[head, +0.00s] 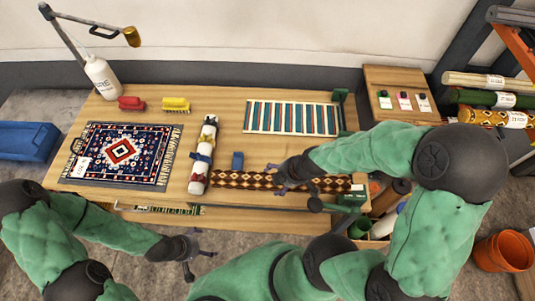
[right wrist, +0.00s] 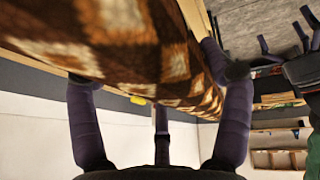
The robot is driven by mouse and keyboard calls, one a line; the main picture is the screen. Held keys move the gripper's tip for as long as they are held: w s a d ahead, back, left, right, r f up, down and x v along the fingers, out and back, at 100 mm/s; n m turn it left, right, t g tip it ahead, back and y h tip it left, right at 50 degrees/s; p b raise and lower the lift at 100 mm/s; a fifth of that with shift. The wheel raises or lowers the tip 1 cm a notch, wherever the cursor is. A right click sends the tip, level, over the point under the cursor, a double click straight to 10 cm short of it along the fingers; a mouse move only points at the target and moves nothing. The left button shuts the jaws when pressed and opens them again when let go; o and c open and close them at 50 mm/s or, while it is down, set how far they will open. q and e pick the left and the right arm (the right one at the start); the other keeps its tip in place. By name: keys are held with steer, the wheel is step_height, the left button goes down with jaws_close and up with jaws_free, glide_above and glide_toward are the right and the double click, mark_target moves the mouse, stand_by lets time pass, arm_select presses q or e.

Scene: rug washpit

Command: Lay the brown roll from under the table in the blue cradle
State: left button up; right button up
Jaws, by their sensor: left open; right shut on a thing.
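The brown roll (head: 232,180) has a brown and cream diamond pattern and lies crosswise near the front of the table (head: 120,113). My right gripper (head: 287,181) is shut on its middle. In the right wrist view the roll (right wrist: 150,45) fills the upper part, close against the fingers of the right gripper (right wrist: 160,95). I cannot tell whether it touches the tabletop. A small blue block-like piece (head: 237,160), perhaps part of the blue cradle, stands just behind the roll; the rest is hidden. My left gripper (head: 196,262) is open and empty in front of the table.
A banded white roll (head: 201,165) lies left of the brown roll. A patterned rug (head: 122,152), a striped rug (head: 292,118), red and yellow brushes (head: 176,104) and a white bottle (head: 102,76) are on the table. Green stands (head: 350,200) are at right. An orange bucket (head: 503,251) stands on the floor.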

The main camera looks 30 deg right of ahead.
steer(key=shift+w+d+f+b, duration=0.15)
steer(key=shift+w+d+f, duration=1.15)
steer(key=shift+w+f, duration=0.75)
steer(key=shift+w+d+f+b, duration=0.2)
steer(key=shift+w+d+f, duration=1.05)
steer(key=shift+w+f, duration=0.75)
steer(key=shift+w+d+f+b, duration=0.15)
steer(key=shift+w+d+f, duration=1.15)
steer(key=shift+w+f, duration=0.75)
steer(key=shift+s+f+b, duration=0.25)
steer(key=shift+f+b, duration=0.05)
steer(key=shift+f, duration=0.2)
steer(key=o, duration=1.6)
steer(key=shift+c, duration=0.2)
steer(key=shift+s, duration=0.1)
steer(key=shift+r, duration=0.1)
steer(key=shift+r+p, duration=0.15)
steer(key=shift+p, duration=0.25)
steer(key=v, duration=1.2)
steer(key=shift+p, duration=0.35)
